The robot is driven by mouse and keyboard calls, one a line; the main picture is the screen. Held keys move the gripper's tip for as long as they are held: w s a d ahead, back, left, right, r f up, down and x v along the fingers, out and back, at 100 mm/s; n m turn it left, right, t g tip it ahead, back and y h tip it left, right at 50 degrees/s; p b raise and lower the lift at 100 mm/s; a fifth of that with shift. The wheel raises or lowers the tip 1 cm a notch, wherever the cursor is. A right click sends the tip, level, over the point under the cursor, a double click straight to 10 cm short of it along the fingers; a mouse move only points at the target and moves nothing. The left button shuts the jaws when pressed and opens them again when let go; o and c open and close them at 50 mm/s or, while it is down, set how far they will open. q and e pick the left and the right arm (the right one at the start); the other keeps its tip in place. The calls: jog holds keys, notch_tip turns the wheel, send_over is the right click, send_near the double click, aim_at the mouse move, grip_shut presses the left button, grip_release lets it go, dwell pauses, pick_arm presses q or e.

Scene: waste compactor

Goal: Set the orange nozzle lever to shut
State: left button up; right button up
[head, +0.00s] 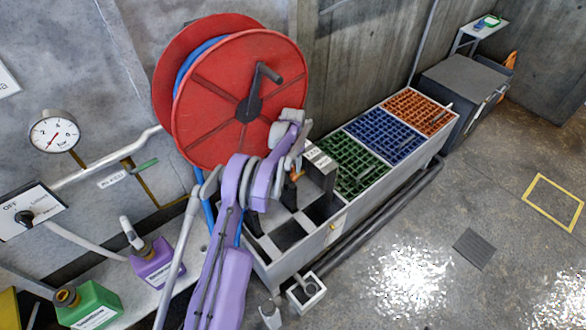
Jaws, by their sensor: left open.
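The orange nozzle lever (297,176) shows as a small orange piece beside the grey block at the near end of the crate row, below the red hose reel (285,85). My purple arm hides much of the area around it, so the lever's setting cannot be read. My left gripper (272,210) points down over the near end of the row, with its dark fingers apart. One finger is close below the lever; I cannot tell whether they touch. Nothing shows between the fingers. My right gripper is not in view.
Green (349,166), blue (384,136) and orange (419,111) grates run back to the right. A purple bottle (155,263) and a green canister (92,305) stand on the left ledge. A gauge (54,132) is on the wall. The floor at right is largely clear.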

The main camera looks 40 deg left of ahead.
aim_at(293, 173)
pick_arm(q)
jog(key=shift+f, duration=1.15)
grip_shut()
dwell(0.6)
